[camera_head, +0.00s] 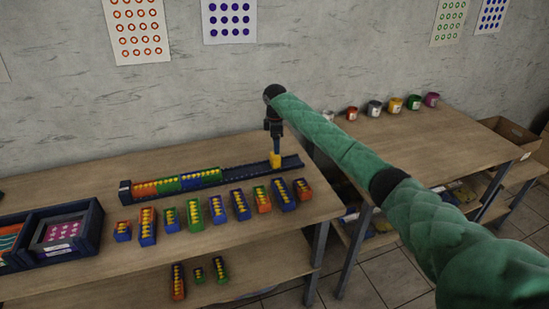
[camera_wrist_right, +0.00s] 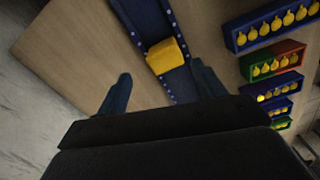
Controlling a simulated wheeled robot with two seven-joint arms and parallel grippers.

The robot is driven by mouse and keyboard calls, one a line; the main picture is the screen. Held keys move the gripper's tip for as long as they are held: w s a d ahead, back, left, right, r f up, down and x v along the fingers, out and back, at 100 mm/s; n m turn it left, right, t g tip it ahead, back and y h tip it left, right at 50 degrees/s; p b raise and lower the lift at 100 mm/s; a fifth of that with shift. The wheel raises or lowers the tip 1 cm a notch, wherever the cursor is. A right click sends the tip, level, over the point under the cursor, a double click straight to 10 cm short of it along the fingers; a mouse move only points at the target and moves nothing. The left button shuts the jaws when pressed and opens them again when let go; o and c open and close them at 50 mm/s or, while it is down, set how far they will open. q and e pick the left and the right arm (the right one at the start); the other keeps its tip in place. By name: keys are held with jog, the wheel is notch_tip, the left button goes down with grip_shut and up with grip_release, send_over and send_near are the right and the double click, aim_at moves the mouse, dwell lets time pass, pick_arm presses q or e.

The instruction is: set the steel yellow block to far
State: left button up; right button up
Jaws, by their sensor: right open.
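The yellow block (camera_head: 275,160) sits in the dark blue rail (camera_head: 242,172) near its right end, with bare rail to its left. It also shows in the right wrist view (camera_wrist_right: 166,55), lying between the studded edges of the rail (camera_wrist_right: 144,18). My right gripper (camera_head: 275,148) points down just above the block. In the wrist view its two fingers (camera_wrist_right: 160,72) are spread apart, with the block between and just beyond the tips; I see no grip on it. Whether a finger touches the block I cannot tell. My left gripper is not in view.
Red, green and blue blocks with yellow pieces (camera_head: 178,181) fill the rail's left part. Several similar blocks (camera_head: 193,212) stand in a row in front. Dark trays (camera_head: 62,231) are at the left. Paint pots (camera_head: 375,107) stand on the right table (camera_head: 440,140).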

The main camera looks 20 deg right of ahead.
aim_at(275, 158)
jog(key=shift+s+a+r+n, duration=0.1)
jog(key=shift+s+a+n, duration=0.05)
jog(key=shift+n, duration=0.45)
jog(key=shift+s+a+n, duration=0.1)
jog(key=shift+n, duration=0.8)
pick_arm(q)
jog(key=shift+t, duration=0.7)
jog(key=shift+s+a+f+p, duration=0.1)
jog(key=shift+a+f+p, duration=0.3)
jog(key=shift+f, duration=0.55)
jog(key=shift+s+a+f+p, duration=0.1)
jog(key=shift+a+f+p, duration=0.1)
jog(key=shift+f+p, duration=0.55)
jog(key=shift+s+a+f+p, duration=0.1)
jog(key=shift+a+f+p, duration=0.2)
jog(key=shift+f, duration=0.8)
pick_arm(e)
jog(key=shift+f, duration=3.95)
